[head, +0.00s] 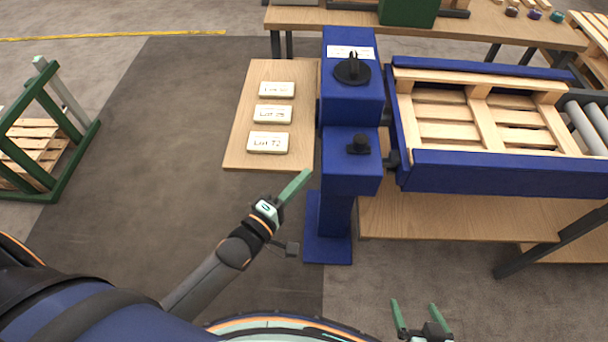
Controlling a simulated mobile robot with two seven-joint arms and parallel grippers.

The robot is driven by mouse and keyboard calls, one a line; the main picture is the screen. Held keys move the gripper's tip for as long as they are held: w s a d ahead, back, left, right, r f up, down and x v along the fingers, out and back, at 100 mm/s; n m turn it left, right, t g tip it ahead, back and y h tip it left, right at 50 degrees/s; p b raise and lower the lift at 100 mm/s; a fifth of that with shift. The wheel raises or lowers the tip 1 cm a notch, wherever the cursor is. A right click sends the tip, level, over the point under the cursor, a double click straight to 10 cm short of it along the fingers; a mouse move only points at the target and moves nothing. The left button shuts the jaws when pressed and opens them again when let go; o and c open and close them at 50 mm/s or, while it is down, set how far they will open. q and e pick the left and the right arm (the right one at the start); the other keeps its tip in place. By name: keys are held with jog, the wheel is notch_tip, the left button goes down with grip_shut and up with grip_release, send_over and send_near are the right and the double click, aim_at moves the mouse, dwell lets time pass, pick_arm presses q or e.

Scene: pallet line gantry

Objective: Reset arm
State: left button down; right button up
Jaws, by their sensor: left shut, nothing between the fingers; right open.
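My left gripper (295,186) has green fingers, shut with nothing between them, just in front of the blue post and below the small wooden shelf. My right gripper (415,302) is open and empty at the bottom edge, right of centre, over the floor. A blue control post (350,185) stands at the middle. It carries a black rotary knob (352,70) on its upper box and a smaller black knob (358,144) on its lower box. Neither gripper touches the post or a knob. Which part the task calls the arm, I cannot tell.
Several lot plates, among them the Lot 72 plate (268,142), lie on the small wooden shelf (240,130). A wooden pallet (480,95) sits in the blue frame (500,172) at right. A green rack (75,150) stands at far left. The floor between is clear.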

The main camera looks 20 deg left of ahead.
pick_arm(q)
jog(key=shift+f, duration=0.1)
dwell(0.3)
jog(key=s+a+f+m+g+y+p, duration=0.1)
jog(key=s+a+f+m+g+y, duration=0.1)
jog(key=s+f+m+g, duration=0.5)
jog(key=s+f+m, duration=0.5)
jog(key=s+m, duration=0.3)
jog(key=m, duration=0.1)
jog(key=shift+s+m+g+y, duration=0.35)
jog(key=shift+m+g+y, duration=0.05)
